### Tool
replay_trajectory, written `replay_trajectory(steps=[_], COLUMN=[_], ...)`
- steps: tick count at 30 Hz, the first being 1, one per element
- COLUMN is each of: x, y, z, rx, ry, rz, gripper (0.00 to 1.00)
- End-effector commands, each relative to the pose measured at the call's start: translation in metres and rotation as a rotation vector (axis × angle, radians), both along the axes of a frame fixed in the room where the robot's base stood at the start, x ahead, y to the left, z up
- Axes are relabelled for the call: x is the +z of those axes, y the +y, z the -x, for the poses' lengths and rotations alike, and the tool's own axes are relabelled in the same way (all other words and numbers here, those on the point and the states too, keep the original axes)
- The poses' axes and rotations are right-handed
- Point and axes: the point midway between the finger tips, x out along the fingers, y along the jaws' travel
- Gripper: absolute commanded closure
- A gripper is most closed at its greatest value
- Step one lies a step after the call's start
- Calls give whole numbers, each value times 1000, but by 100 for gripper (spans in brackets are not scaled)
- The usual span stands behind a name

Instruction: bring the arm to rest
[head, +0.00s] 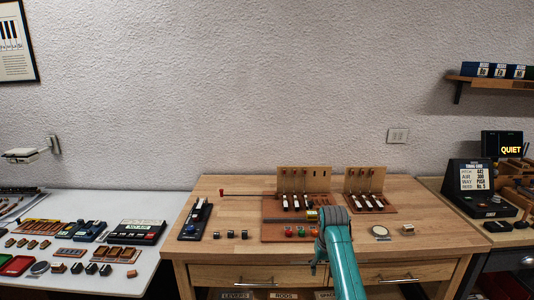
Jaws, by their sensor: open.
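My teal arm rises from the bottom edge in the head view, right of centre. It bends at a grey ribbed joint over the front of the wooden workbench (215,262). A narrower teal part hangs at the left side of this bend, above the drawer fronts. I cannot make out my gripper's jaws. The arm covers part of a brown board (272,236) on the bench, which bears several coloured pieces. I see nothing held.
Upright wooden racks (318,180) stand behind the arm. A round disc (380,232) and a small block (408,229) lie to its right. A white table (90,282) with many parts is at left. A dark display box (478,185) stands at right. Open air is above the bench.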

Motion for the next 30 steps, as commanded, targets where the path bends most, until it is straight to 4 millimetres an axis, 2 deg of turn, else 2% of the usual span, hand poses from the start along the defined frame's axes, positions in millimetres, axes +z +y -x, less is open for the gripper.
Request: replay_trajectory(steps=[1, 6, 11, 15, 20, 24, 30], x=[-27, -95, -150, -191, -228, -253, -273], y=[0, 0, 0, 0, 0, -1, -1], z=[10, 37, 70, 104, 149, 192, 258], rx=[-1, -4, -6, -9, -11, -13, -15], ry=[-13, -94, -170, -236, -312, -377, -471], rz=[-1, -1, -1, -2, -4, -5, -7], gripper=[48, 48, 48, 48, 48, 48, 48])
